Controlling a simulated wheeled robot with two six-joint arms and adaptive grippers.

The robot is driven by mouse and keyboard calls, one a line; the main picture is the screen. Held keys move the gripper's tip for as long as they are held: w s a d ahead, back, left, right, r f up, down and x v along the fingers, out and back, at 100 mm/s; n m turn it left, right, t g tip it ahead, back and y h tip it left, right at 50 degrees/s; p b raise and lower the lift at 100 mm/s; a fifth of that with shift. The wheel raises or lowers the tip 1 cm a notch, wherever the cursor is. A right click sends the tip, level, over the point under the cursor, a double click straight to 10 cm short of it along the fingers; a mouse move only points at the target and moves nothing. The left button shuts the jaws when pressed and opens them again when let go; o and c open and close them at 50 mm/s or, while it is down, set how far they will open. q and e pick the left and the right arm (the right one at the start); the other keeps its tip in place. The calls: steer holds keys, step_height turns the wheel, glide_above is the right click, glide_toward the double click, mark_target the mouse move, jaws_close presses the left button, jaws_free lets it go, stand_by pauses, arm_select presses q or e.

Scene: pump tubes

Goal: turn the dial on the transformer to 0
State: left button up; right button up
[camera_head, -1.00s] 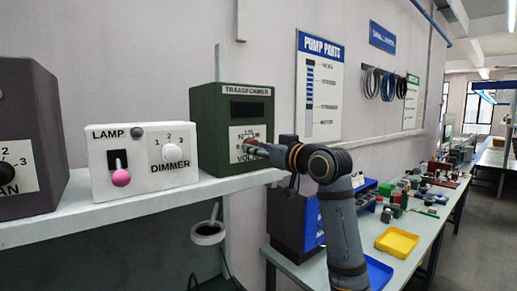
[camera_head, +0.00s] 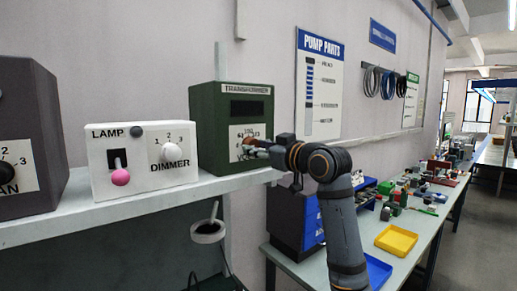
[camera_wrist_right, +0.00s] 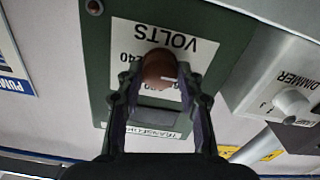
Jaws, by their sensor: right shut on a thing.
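The green transformer (camera_head: 206,130) stands on the shelf, with a white volts plate and a dark window on its front. Its brown dial (camera_wrist_right: 159,68) sits in the middle of the plate in the right wrist view, where the picture is upside down. My right gripper (camera_head: 252,148) reaches in from the right and is shut on the dial, one finger on each side (camera_wrist_right: 160,88). A pale pointer mark shows on the dial; most numbers around it are hidden by the fingers. The left gripper is not in view.
Left of the transformer on the shelf (camera_head: 120,208) are a white lamp and dimmer box (camera_head: 145,184) with a pink-knobbed lever and a dark fan box (camera_head: 25,110). A cup-like holder (camera_head: 208,232) hangs below. A workbench with a yellow tray (camera_head: 397,240) lies at right.

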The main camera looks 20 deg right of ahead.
steer(key=o, duration=0.9)
steer(key=shift+f, duration=0.2)
steer(key=shift+o, duration=1.4)
steer(key=shift+r, duration=0.1)
steer(key=v, duration=1.2)
